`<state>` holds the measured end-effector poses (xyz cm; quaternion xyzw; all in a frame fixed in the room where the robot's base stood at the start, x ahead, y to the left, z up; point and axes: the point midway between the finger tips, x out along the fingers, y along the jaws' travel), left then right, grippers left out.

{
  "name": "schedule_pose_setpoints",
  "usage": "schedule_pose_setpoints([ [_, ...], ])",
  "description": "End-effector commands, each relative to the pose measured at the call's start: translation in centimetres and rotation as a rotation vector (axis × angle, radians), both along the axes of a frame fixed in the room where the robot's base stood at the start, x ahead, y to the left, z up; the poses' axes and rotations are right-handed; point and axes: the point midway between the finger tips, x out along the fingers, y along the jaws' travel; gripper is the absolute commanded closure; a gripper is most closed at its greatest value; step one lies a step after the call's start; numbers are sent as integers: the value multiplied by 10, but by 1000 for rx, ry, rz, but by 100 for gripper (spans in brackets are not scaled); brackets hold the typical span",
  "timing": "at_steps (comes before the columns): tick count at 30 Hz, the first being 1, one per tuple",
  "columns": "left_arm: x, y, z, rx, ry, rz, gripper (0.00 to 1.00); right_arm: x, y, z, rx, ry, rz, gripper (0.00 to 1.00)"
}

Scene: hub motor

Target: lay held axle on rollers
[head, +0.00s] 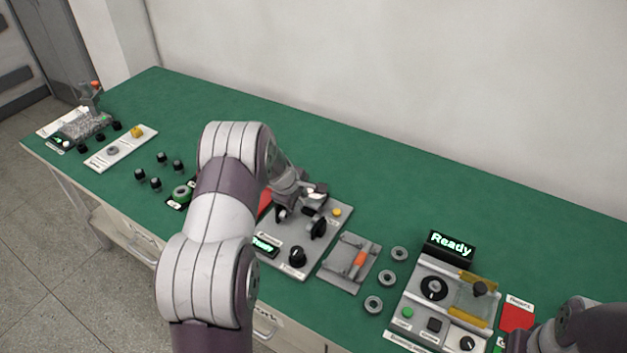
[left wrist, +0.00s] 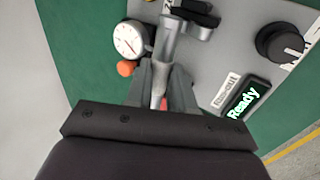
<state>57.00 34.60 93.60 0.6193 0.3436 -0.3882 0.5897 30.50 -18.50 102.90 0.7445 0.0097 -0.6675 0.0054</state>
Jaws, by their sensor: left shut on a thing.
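My left gripper (head: 303,198) is over the grey run-out station (head: 278,238). In the left wrist view its fingers (left wrist: 162,88) are shut on a grey metal axle (left wrist: 169,42), which points away from me toward the black roller supports (left wrist: 196,14). The axle's far part appears close to the supports, but I cannot tell whether it touches them. A black support (head: 318,228) also shows in the head view. The round dial gauge (left wrist: 131,40) is just left of the axle. My right gripper's fingers are not visible.
The station has a lit "Ready" display (left wrist: 243,101), a black knob (left wrist: 281,43) and an orange button (left wrist: 126,68). To its right are a grey fixture (head: 346,270) with an orange part, several rings (head: 386,279) and another "Ready" station (head: 441,293). The green table (head: 330,150) is clear behind.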

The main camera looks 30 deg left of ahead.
Motion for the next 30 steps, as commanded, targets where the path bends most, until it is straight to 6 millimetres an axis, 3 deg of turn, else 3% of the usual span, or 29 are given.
schedule_pose_setpoints([
  [5,0,0,-5,0,-12,0,100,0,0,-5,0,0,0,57],
  [18,0,0,-49,0,-10,-2,100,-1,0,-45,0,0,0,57],
  [30,0,0,-49,0,-10,-2,100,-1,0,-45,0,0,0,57],
])
